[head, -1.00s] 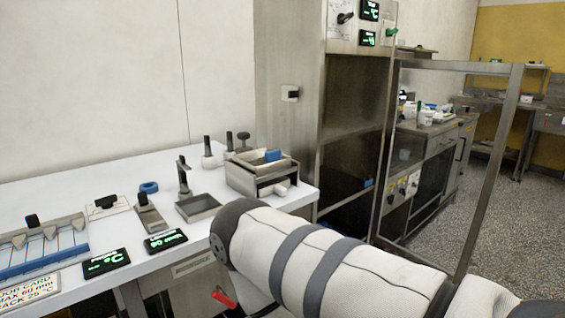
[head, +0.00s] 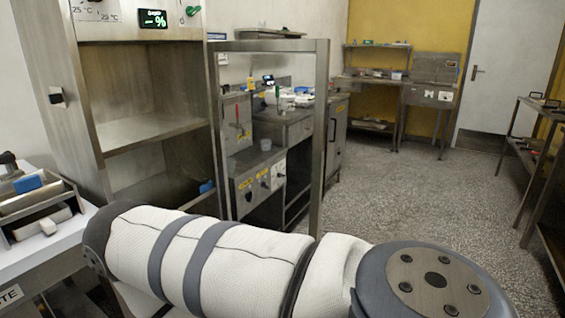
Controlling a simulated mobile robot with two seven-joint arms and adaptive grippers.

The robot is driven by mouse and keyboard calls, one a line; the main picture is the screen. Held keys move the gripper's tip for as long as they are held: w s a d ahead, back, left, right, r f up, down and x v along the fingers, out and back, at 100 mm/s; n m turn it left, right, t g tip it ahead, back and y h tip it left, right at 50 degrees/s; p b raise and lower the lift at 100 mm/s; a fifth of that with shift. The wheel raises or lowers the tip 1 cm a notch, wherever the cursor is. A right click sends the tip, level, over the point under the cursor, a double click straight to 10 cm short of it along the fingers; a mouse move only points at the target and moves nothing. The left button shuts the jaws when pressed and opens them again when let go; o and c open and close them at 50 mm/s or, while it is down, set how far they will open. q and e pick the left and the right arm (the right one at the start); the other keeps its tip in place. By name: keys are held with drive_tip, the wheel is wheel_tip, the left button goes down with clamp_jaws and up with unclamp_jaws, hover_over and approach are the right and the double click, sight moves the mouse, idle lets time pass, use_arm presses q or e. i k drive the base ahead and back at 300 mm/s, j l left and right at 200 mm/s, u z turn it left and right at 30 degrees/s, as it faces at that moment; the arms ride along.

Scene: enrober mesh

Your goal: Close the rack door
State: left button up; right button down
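The rack (head: 150,132) is a tall metal cabinet with open shelves at the left of the head view. Its door (head: 320,130) is a metal frame with a see-through middle. The door stands open, swung out from the rack's right side, so the shelves are uncovered. Its lower part is hidden behind my arm. One of my arms, padded white with grey bands, crosses the bottom of the view in front of the rack. Neither gripper is in view.
A white worktop (head: 20,262) with a metal box (head: 35,205) is at the left. Behind the door stands a metal counter (head: 290,128) with equipment. A table (head: 525,150) is at the far right. The speckled floor (head: 420,190) between them is clear.

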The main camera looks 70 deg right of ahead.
sight(321, 47)
drive_tip(key=k+l, duration=0.1)
drive_tip(key=l, duration=0.3)
drive_tip(key=k+l, duration=0.1)
drive_tip(key=l, duration=0.35)
drive_tip(key=k+l, duration=0.1)
drive_tip(key=l, duration=0.3)
drive_tip(key=k+l+u, duration=0.1)
drive_tip(key=l, duration=0.3)
drive_tip(key=k+l, duration=0.15)
drive_tip(key=l, duration=0.25)
drive_tip(key=k+l, duration=0.1)
drive_tip(key=l, duration=0.35)
drive_tip(key=k+l, duration=0.1)
drive_tip(key=l, duration=0.3)
drive_tip(key=i+l, duration=0.1)
drive_tip(key=l, duration=0.35)
drive_tip(key=i+l+u, duration=0.1)
drive_tip(key=l, duration=0.4)
drive_tip(key=i+l, duration=0.1)
drive_tip(key=l, duration=0.35)
